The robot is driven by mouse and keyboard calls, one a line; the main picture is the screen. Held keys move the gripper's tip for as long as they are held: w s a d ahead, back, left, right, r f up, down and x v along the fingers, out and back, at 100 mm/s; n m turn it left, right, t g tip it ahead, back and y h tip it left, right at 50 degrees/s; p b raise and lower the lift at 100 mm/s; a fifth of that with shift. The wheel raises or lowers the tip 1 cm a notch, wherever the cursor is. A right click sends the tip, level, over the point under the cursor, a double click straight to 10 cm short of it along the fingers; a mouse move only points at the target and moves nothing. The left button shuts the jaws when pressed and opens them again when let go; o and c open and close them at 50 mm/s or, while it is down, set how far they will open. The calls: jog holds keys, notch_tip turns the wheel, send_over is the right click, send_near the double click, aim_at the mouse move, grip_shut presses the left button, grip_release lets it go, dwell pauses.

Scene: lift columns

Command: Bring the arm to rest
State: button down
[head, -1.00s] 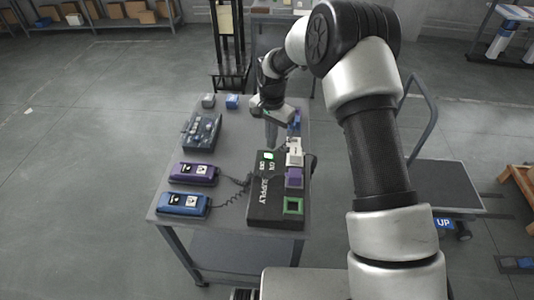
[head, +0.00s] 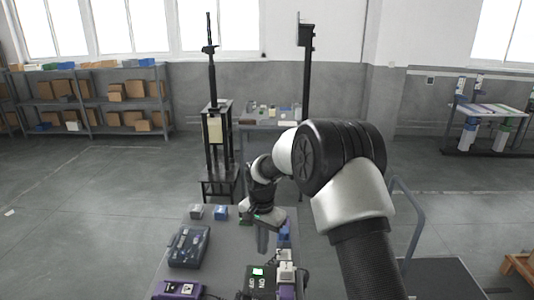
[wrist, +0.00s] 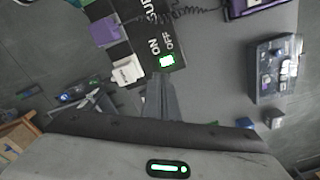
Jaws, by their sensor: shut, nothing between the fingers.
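My gripper (head: 263,240) points down over the far part of the grey table (head: 222,240). Its fingers are together and empty; they also show in the wrist view (wrist: 160,92). They are just beyond the black supply box (head: 262,287), whose green light (head: 258,272) is lit. The box's "ON" and "OFF" lettering shows in the wrist view, near the fingertips. A white plug (head: 285,272) and a purple one (head: 287,292) sit along the box's right side. A blue piece (head: 284,232) is right of my gripper.
A dark tray of parts (head: 188,246), a purple handset (head: 178,290), a grey block (head: 196,212) and a blue block (head: 220,212) are on the table. A black stand (head: 216,150) is behind it. A cart handle (head: 415,230) rises at right.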

jog(key=s+d+r+n+t, duration=0.1)
jog(key=s+d+r, duration=0.25)
jog(key=r, duration=0.35)
jog(key=s+d+r+n+t, duration=0.1)
jog(key=s+d+r, duration=0.25)
jog(key=r, duration=0.35)
jog(key=s+d+r+n+t, duration=0.1)
jog(key=s+d+r, duration=0.25)
jog(key=r, duration=0.35)
jog(key=s+d+r+n+t, duration=0.1)
jog(key=s+d+r, duration=0.1)
jog(key=s, duration=0.8)
jog(key=s+d+r+n+t, duration=0.1)
jog(key=s+d+r+n, duration=0.1)
jog(key=s, duration=0.8)
jog(key=shift+s+d+r, duration=0.35)
jog(key=shift+s+d, duration=0.05)
jog(key=shift+d, duration=0.45)
